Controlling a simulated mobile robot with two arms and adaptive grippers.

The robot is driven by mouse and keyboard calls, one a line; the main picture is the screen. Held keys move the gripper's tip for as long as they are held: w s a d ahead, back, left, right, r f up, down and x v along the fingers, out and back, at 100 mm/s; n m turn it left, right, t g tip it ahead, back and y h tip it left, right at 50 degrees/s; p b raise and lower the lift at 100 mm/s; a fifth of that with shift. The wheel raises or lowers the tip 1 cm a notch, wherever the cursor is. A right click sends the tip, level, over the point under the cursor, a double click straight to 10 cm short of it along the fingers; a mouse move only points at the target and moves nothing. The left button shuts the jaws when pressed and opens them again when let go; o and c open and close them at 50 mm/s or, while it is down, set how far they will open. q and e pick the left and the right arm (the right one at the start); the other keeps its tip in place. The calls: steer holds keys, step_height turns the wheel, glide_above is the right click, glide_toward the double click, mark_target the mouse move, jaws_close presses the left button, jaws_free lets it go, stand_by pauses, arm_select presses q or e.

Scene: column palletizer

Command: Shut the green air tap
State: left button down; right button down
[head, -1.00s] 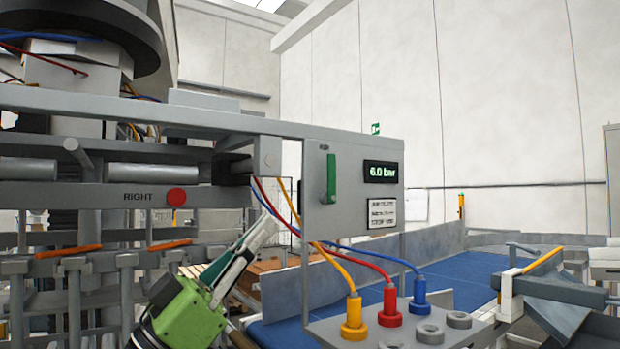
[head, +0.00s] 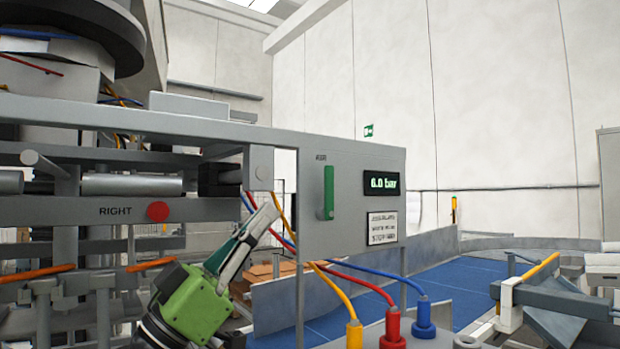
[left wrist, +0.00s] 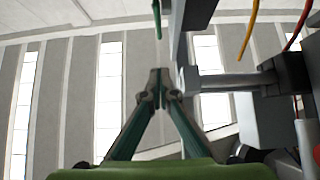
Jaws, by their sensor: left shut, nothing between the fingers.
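The green air tap (head: 328,192) is an upright green handle on the grey panel (head: 352,235), left of a display reading 6.0 bar (head: 383,184). In the left wrist view the tap (left wrist: 156,18) shows as a thin green bar at the top, beyond the fingertips. My left gripper (head: 268,212) is shut and empty, left of the panel and lower than the tap, apart from it. In the left wrist view its fingertips (left wrist: 158,76) meet, pointing toward the tap's lower end. My right gripper is not in view.
Yellow, red (head: 392,330) and blue (head: 423,318) hose plugs stand below the panel, their hoses running up left past my gripper. A grey beam and a red button (head: 158,212) are at left. A blue conveyor (head: 465,290) lies behind. Open air lies in front of the panel.

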mark_target(305, 189)
arm_select(q)
steer(key=p+x, duration=0.1)
steer(key=x, duration=0.1)
steer(key=f+p+x, duration=0.1)
steer(key=x, duration=0.2)
steer(key=d+x, duration=0.1)
steer(key=x, duration=0.2)
steer(key=shift+w+d+p, duration=0.2)
steer(key=shift+w+p, duration=0.2)
steer(key=shift+w, duration=0.1)
steer(key=shift+w+d, duration=0.35)
steer(key=shift+d, duration=0.15)
